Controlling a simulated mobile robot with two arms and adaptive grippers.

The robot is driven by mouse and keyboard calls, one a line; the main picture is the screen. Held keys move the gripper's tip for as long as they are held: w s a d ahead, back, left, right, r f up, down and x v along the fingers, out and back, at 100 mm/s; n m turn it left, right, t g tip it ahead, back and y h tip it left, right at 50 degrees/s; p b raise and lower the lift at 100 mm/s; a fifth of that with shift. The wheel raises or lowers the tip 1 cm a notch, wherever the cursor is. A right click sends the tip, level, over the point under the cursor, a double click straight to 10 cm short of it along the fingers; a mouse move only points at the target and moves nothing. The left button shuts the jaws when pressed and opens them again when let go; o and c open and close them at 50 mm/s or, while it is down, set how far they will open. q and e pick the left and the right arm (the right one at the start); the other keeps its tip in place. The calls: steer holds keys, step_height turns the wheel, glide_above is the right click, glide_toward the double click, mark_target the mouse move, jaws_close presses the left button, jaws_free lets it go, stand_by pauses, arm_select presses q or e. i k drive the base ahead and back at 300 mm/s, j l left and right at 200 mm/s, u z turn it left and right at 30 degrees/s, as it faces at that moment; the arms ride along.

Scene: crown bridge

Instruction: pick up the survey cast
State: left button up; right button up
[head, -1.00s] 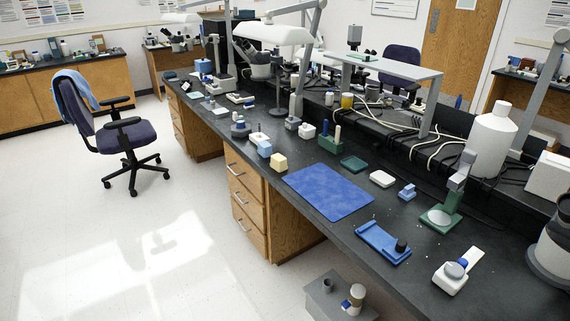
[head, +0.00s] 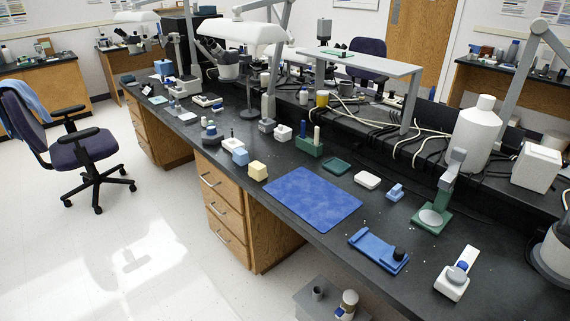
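Neither of my grippers is in the head view. I cannot tell for sure which item on the dark bench is the survey cast. Small block-shaped pieces stand left of the blue mat: a cream block (head: 257,171) and a blue-and-white piece (head: 239,155). Right of the mat are a low white piece (head: 367,180) and a small blue piece (head: 395,192). A green stand with a round pale plate (head: 431,217) and an upright grey arm stands further right. Nothing touches these pieces except the bench.
The blue mat (head: 312,195) lies bare at the front edge. A blue tray-like holder (head: 378,251) and a white device (head: 455,280) sit to its right. Cables, a white bottle (head: 478,135) and a raised shelf (head: 375,62) are behind. The floor (head: 100,265) in front is largely clear.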

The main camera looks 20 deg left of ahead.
mark_target(258, 170)
steer(key=i+j+z, duration=0.1)
steer(key=j, duration=0.35)
steer(key=i+j+z, duration=0.15)
steer(key=j, duration=0.35)
steer(key=i+j+z, duration=0.1)
steer(key=j, duration=0.4)
steer(key=i+j+z, duration=0.15)
steer(key=j, duration=0.4)
steer(key=i+j+z, duration=0.1)
steer(key=j, duration=0.4)
